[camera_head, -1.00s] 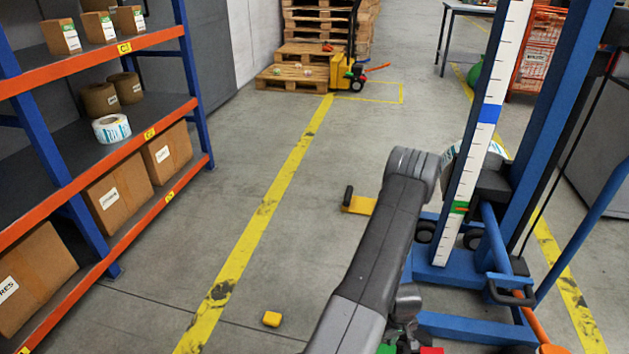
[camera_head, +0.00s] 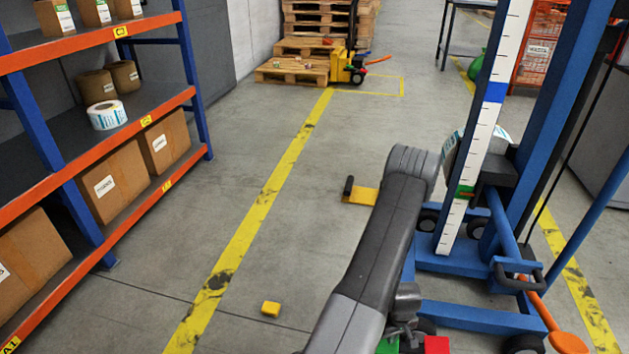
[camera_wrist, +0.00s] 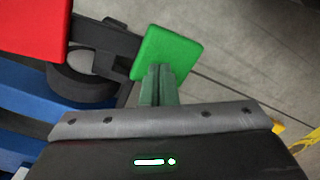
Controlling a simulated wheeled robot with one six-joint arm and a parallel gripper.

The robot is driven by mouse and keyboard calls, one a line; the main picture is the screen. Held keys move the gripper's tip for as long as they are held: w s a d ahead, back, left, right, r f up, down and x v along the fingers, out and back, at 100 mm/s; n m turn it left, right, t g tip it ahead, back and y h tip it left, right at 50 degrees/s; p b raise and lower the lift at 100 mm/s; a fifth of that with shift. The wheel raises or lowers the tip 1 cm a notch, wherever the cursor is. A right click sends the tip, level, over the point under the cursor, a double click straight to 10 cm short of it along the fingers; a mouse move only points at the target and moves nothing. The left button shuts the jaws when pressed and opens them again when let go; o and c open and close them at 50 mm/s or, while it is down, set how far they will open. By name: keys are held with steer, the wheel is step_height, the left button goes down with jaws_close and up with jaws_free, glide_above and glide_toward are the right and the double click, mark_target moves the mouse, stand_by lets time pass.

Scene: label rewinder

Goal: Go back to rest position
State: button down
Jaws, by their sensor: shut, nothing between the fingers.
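My gripper (camera_wrist: 162,72) shows in the wrist view with its slim greenish fingers together and nothing between them. Its tips overlap the near edge of a green pad (camera_wrist: 172,42); I cannot tell whether they touch it. A red pad (camera_wrist: 28,25) is to the left. In the head view my grey arm reaches forward and bends down at its far end, and the gripper is not clearly visible. The green pad (camera_head: 388,346) and red pad (camera_head: 436,345) show at the bottom edge, beside the arm.
A blue lift (camera_head: 470,318) with a scaled mast stands close on the right; a label roll (camera_head: 451,150) is partly behind the mast. Shelving (camera_head: 130,128) holding boxes and rolls is at left. A yellow block (camera_head: 271,308) lies on the floor. The floor between is mostly clear.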

step_height(320, 180, up, 12)
steer(key=p, duration=1)
steer(key=shift+f+p, duration=0.15)
steer(key=shift+p, duration=0.25)
